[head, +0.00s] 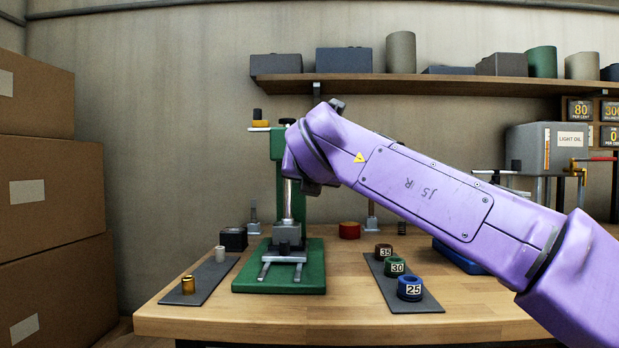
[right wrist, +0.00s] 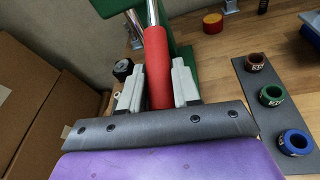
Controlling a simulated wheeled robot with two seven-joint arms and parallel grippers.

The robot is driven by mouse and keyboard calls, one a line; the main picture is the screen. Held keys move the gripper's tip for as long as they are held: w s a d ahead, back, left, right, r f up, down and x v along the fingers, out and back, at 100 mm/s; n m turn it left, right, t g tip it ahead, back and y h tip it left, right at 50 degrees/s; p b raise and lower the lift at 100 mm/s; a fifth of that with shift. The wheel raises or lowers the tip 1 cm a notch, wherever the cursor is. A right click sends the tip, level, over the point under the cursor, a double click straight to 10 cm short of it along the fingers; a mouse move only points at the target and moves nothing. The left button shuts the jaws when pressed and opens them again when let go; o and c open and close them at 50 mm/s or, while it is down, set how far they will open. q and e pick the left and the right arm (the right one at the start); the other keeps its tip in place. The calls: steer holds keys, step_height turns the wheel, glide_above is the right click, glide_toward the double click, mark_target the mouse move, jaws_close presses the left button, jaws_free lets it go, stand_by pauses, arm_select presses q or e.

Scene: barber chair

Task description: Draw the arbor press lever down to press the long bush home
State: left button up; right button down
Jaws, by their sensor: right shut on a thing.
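The green arbor press (head: 305,272) stands on the wooden bench, its column partly hidden behind my right arm. A bright ram (head: 287,200) comes down to a grey block (head: 286,232) above the base. The red lever grip (right wrist: 157,60) lies between the pale fingers of my right gripper (right wrist: 158,82), which is shut on it. In the head view that gripper and the lever are mostly hidden by my purple arm. Whether a bush sits under the ram is too unclear to tell. A brass bush (head: 188,285) and a grey bush (head: 220,254) stand on the left mat. My left gripper is out of view.
A dark mat (head: 425,304) at right holds brown (head: 383,251), green (head: 396,266) and blue (head: 410,286) numbered rings. A red round piece (head: 349,230) stands behind. Cardboard boxes (head: 50,200) stack at left; a shelf (head: 420,84) hangs above. The bench front is clear.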

steer(key=shift+w+d+f, duration=0.1)
steer(key=shift+d, duration=0.05)
steer(key=c, duration=1)
jaws_free()
steer(key=shift+w, duration=0.1)
steer(key=shift+o, duration=0.6)
steer(key=shift+w+f, duration=0.1)
steer(key=shift+f, duration=0.05)
steer(key=shift+s, duration=0.2)
steer(key=shift+s, duration=0.35)
steer(key=b+v, duration=0.1)
steer(key=v, duration=0.8)
steer(key=shift+s+r, duration=0.3)
